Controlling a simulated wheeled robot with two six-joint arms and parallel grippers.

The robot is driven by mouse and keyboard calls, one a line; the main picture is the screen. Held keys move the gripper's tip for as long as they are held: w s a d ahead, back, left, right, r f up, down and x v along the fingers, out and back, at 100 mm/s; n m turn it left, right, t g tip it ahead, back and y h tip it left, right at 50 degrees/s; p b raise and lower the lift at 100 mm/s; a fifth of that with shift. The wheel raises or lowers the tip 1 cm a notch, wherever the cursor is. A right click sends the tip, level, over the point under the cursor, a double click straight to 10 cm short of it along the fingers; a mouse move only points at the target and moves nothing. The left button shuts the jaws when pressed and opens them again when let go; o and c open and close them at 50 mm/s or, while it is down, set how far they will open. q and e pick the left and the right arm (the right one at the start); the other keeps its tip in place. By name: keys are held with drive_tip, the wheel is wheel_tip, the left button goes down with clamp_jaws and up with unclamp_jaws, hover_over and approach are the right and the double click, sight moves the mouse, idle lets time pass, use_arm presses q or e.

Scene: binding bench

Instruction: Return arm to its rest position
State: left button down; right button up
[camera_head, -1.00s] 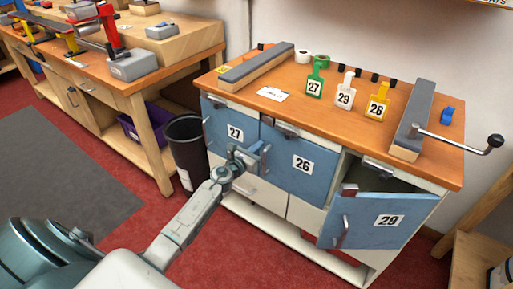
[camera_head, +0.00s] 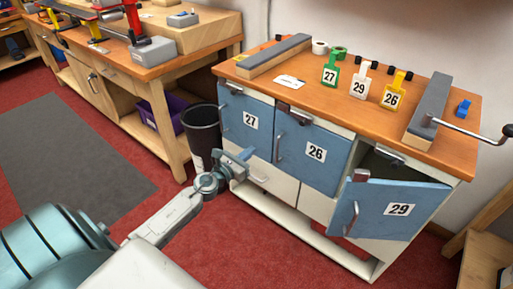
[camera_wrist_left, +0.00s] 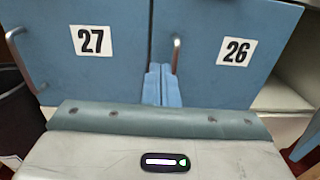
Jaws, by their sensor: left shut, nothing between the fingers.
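My left gripper (camera_head: 240,158) is shut and empty in front of the bench cabinet, near the lower part of the door marked 27 (camera_head: 241,123). In the left wrist view its closed blue fingers (camera_wrist_left: 162,84) point at the gap between the doors marked 27 (camera_wrist_left: 110,45) and 26 (camera_wrist_left: 235,50). Whether the fingers touch a door, I cannot tell. Door 26 (camera_head: 306,165) looks shut in the head view. Door 29 (camera_head: 393,223) stands open, swung outward. My right gripper is out of view.
The orange bench top (camera_head: 310,98) holds green, white and yellow number tags, grey-topped bars and a crank handle (camera_head: 507,131) jutting out at right. A dark bin (camera_head: 201,135) stands left of the cabinet. Red floor (camera_head: 125,195) lies open in front.

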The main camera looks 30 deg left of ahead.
use_arm(q)
drive_tip(key=shift+s+a+f, duration=0.1)
drive_tip(key=shift+s+f, duration=0.05)
drive_tip(key=shift+s, duration=0.2)
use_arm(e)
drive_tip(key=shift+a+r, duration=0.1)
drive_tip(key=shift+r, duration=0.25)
